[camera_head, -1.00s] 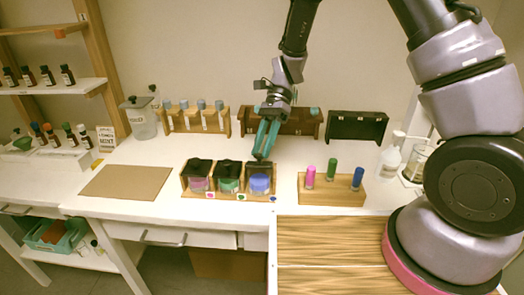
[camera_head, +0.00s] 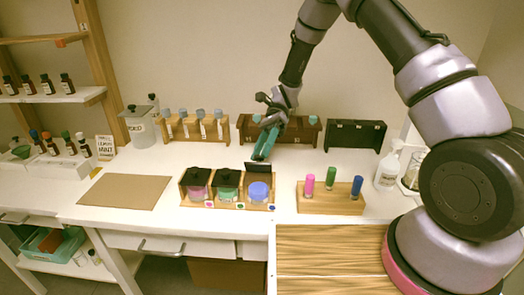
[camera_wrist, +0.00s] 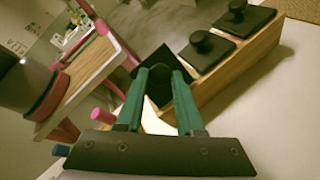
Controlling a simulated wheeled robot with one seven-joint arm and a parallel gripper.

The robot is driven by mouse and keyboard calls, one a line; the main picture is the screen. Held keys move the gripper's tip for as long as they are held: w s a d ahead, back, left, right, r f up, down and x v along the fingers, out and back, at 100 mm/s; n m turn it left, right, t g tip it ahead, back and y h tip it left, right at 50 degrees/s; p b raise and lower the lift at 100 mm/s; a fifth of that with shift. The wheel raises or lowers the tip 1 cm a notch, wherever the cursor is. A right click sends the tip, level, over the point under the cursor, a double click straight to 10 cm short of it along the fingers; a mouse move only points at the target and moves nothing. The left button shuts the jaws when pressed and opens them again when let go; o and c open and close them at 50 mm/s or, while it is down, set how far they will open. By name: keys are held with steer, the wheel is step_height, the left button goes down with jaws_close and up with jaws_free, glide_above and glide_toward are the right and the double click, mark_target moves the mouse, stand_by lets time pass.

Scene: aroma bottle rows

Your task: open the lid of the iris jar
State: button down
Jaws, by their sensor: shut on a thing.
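A wooden rack (camera_head: 229,206) holds three jars in a row: a pink one (camera_head: 196,193), a green one (camera_head: 227,194) and a blue one (camera_head: 258,192). I cannot read which is labelled iris. My gripper (camera_head: 261,157) is above the back of the blue jar, shut on the knob of its black lid (camera_head: 257,168). That lid stands nearly upright at the jar's back edge, and the jar's top is uncovered. In the wrist view my gripper (camera_wrist: 168,74) grips this lid (camera_wrist: 153,64). The other two lids (camera_wrist: 204,50) lie flat.
A wooden block with pink, green and blue-capped vials (camera_head: 333,203) stands right of the rack. A brown board (camera_head: 125,191) lies to the left. Vial racks (camera_head: 195,128), a dark brown holder (camera_head: 278,131) and a black holder (camera_head: 356,136) stand behind.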

steer(key=c, duration=0.5)
jaws_free()
steer(key=shift+v, duration=5.35)
steer(key=shift+d, duration=0.1)
